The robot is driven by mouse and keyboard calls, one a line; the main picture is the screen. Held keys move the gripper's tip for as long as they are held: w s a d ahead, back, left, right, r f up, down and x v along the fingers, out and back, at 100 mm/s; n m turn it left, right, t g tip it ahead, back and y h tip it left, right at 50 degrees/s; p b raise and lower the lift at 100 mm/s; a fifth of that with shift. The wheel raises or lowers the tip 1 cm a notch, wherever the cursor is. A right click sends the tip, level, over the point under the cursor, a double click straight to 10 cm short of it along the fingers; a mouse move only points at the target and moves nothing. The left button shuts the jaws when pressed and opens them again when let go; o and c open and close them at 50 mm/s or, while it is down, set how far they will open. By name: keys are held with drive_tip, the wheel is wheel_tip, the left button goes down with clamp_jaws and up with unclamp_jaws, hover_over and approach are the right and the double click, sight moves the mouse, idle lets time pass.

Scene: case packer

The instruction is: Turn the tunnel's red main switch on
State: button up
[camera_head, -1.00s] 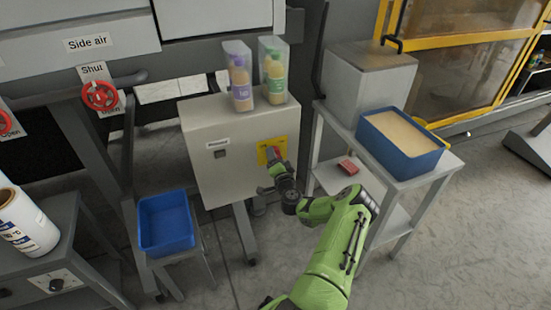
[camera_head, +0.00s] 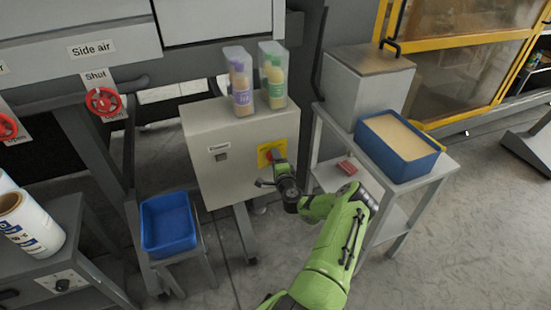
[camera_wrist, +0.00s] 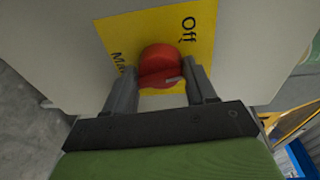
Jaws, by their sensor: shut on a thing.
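The red main switch (camera_wrist: 160,65) is a round knob on a yellow plate (camera_wrist: 118,28) in the wrist view. The plate reads "Off" and part of another word, "Ma", the rest being hidden. My gripper (camera_wrist: 165,84) has one finger on each side of the knob and is shut on it. A pale mark shows on the knob's near side. In the head view the yellow plate (camera_head: 266,158) is on the front of a grey cabinet (camera_head: 215,180), and my gripper (camera_head: 277,160) is against it, covering most of the knob.
Two clear bins with bottles (camera_head: 240,85) stand on the cabinet. A blue tray (camera_head: 168,224) is at lower left. A trolley at right carries a blue box (camera_head: 400,165) and a small red object (camera_head: 346,167). Red handwheels (camera_head: 103,102) are at left.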

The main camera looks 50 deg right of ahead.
drive_tip(key=m+y+p, duration=0.1)
drive_tip(key=m, duration=0.4)
drive_tip(key=m+y+p, duration=0.1)
drive_tip(key=m, duration=0.4)
drive_tip(key=shift+s+d+r+t, duration=0.1)
drive_tip(key=shift+d+r+t, duration=0.1)
drive_tip(key=shift+t, duration=0.1)
idle(0.5)
drive_tip(key=o, duration=1)
drive_tip(key=shift+f, duration=0.1)
drive_tip(key=p+v, duration=0.3)
drive_tip(key=v, duration=1.3)
drive_tip(key=shift+p, duration=0.3)
